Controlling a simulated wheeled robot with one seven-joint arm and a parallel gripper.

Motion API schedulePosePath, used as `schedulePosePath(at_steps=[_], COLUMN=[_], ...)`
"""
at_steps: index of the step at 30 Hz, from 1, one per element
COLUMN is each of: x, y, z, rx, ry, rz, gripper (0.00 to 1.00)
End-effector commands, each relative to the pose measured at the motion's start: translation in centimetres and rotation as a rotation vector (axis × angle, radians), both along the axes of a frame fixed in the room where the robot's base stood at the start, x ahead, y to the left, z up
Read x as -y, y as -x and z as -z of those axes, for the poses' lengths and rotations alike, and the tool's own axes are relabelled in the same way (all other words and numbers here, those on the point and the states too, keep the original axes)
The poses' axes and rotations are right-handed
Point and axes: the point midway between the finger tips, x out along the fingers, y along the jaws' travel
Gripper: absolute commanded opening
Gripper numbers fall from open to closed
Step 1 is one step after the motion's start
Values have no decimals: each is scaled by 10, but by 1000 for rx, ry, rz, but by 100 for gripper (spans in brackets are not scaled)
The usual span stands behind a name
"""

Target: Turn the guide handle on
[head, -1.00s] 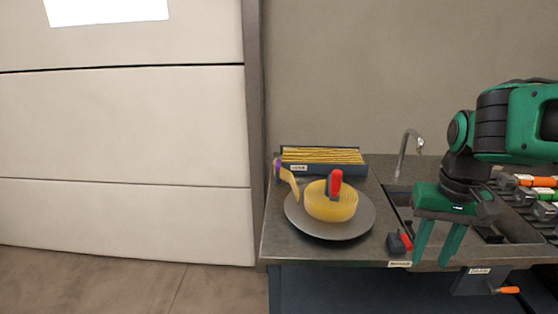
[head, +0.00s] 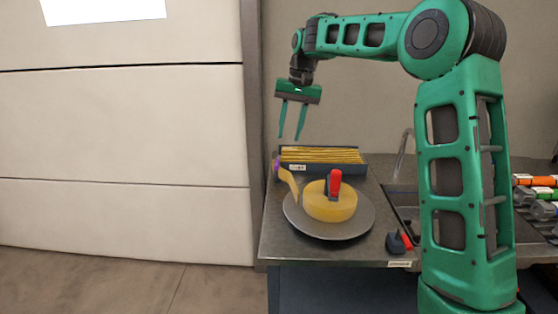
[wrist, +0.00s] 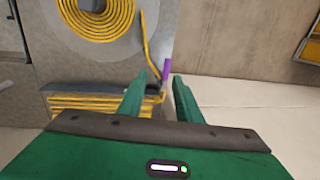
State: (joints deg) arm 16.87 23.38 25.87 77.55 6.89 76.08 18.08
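No label that I can read names the guide handle. A small red-and-dark handle (head: 399,242) sits at the front edge of the counter above an unreadable label. Another red handle (head: 334,183) stands on a yellow coil (head: 318,205) on a round grey plate (head: 352,229). The coil's loose strip ends in a purple tip (head: 277,168), also seen in the wrist view (wrist: 167,68). My gripper (head: 290,137) is open and empty, pointing down above the back left of the counter. In the wrist view its fingers (wrist: 160,78) frame the purple tip, with no contact visible.
A dark tray of yellow strips (head: 320,158) lies behind the coil, below my gripper. A tap (head: 402,150) and sink lie to the right, partly behind my arm. Orange- and green-handled items (head: 540,181) stand at the far right. A white panelled wall (head: 120,130) is at left.

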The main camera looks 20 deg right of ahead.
Motion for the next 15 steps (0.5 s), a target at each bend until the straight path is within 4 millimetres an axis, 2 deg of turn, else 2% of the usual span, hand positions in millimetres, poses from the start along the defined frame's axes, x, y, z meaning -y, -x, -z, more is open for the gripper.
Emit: schedulePosePath(at_steps=[3, 8, 15], x=[-8, -12, -19], y=[-13, -17, -18], z=[0, 8, 47], rx=[3, 3, 0], ry=[-25, -33, -33], rz=[-3, -4, -6], gripper=[32, 32, 32])
